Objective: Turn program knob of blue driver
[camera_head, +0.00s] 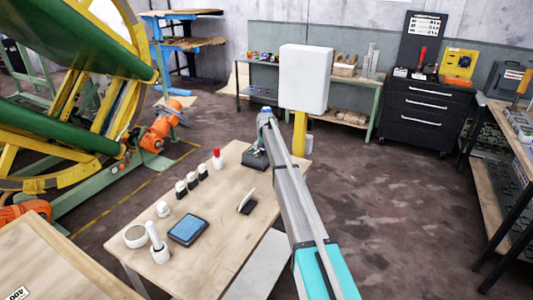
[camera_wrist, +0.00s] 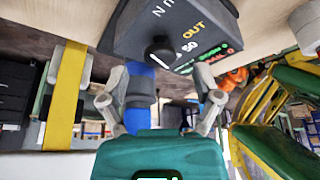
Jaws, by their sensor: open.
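The driver is a dark grey box in both views, standing at the far end of the wooden table in the head view (camera_head: 252,160). I see no contact. In the head view my gripper is small beside the box and its fingers are unclear.
The wooden table (camera_head: 215,255) also holds a tablet (camera_head: 188,229), a white bowl (camera_head: 136,236), a red-capped bottle (camera_head: 217,159), several small dark-and-white items and a dark stand (camera_head: 246,202). A yellow post with a white box (camera_head: 304,80) stands behind the table.

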